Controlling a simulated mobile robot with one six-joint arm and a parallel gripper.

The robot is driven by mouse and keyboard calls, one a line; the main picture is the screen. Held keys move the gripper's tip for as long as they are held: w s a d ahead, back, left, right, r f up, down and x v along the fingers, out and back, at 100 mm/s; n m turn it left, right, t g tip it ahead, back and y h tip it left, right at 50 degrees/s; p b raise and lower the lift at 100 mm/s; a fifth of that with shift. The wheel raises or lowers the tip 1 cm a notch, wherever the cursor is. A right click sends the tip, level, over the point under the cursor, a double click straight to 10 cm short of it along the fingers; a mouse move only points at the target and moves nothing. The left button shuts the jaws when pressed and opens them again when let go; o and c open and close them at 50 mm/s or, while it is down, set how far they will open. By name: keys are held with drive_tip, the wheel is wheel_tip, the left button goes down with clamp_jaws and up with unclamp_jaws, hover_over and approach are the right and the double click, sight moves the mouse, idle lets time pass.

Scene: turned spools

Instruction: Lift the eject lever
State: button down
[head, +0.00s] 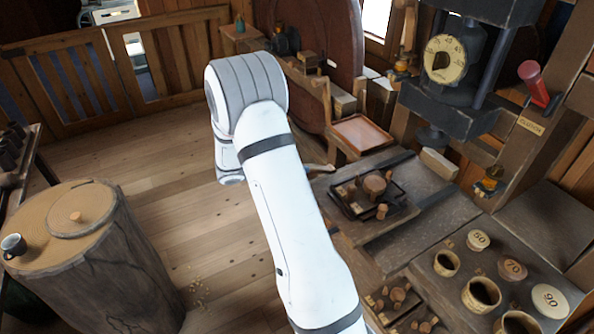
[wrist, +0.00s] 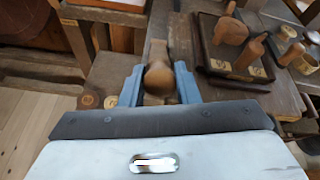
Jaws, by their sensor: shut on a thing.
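The eject lever (wrist: 158,78) shows in the wrist view as a brown wooden handle with a rounded knob end, pointing toward the camera. My gripper (wrist: 159,88) has its two blue fingers on either side of the knob, shut on it. The far end of the lever runs toward the bench and its pivot is not clear.
A dark tray (wrist: 240,57) with turned wooden pieces lies right of the gripper. A press with a round dial (head: 445,59) and a red handle (head: 536,82) stand at the back right. Numbered cups (head: 481,294) sit front right. A stump (head: 80,250) stands left.

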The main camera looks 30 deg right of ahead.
drive_tip(key=shift+w+d+r, duration=0.1)
drive_tip(key=shift+d+r, duration=0.15)
drive_tip(key=shift+r, duration=0.75)
drive_tip(key=c, duration=1.1)
unclamp_jaws()
drive_tip(key=shift+a, duration=0.15)
drive_tip(key=shift+a, duration=0.35)
drive_tip(key=b+v, duration=0.1)
drive_tip(key=v, duration=0.6)
drive_tip(key=shift+b, duration=0.35)
